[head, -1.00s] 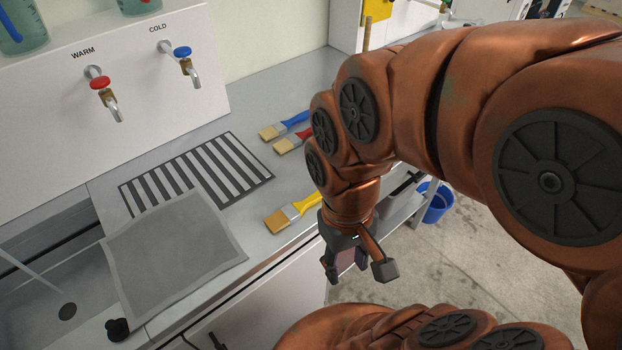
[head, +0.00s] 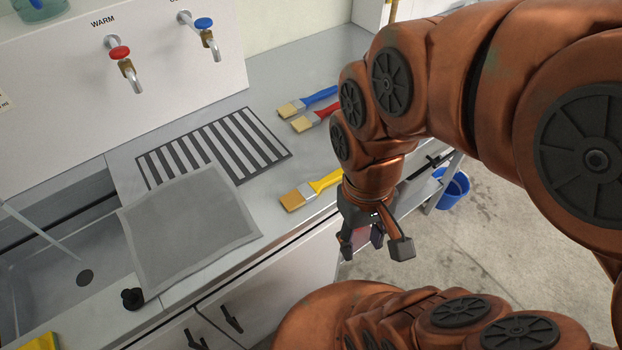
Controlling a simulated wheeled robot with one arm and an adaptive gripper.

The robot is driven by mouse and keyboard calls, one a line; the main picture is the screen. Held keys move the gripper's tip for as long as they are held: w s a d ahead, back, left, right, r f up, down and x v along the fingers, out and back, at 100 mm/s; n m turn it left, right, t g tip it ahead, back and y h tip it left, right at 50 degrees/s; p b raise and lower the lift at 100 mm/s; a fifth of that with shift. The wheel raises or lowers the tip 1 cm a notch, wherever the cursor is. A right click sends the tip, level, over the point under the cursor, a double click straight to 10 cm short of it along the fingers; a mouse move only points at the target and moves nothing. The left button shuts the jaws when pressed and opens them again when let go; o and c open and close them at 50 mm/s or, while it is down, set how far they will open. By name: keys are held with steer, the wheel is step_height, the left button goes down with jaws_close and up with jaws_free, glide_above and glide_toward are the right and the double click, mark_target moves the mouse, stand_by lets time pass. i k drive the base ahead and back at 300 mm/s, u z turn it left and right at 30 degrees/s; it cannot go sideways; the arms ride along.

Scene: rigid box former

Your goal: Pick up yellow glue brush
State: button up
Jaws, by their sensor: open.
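The yellow glue brush (head: 309,190) lies on the grey counter near its front edge, in the middle of the head view. Its bristles point left, and the far end of its yellow handle is hidden behind my arm. My gripper (head: 377,248) hangs in front of the counter edge, below and to the right of the brush.
A blue brush (head: 307,102) and a red brush (head: 314,119) lie farther back. A striped rack (head: 215,150) and a grey cloth (head: 190,228) lie left of the yellow brush. Taps with red (head: 119,53) and blue (head: 204,24) knobs stand behind. A blue bucket (head: 453,190) is on the floor.

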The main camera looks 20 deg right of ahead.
mark_target(306, 192)
steer(key=u, duration=0.75)
steer(key=k, duration=0.45)
steer(key=u, duration=0.4)
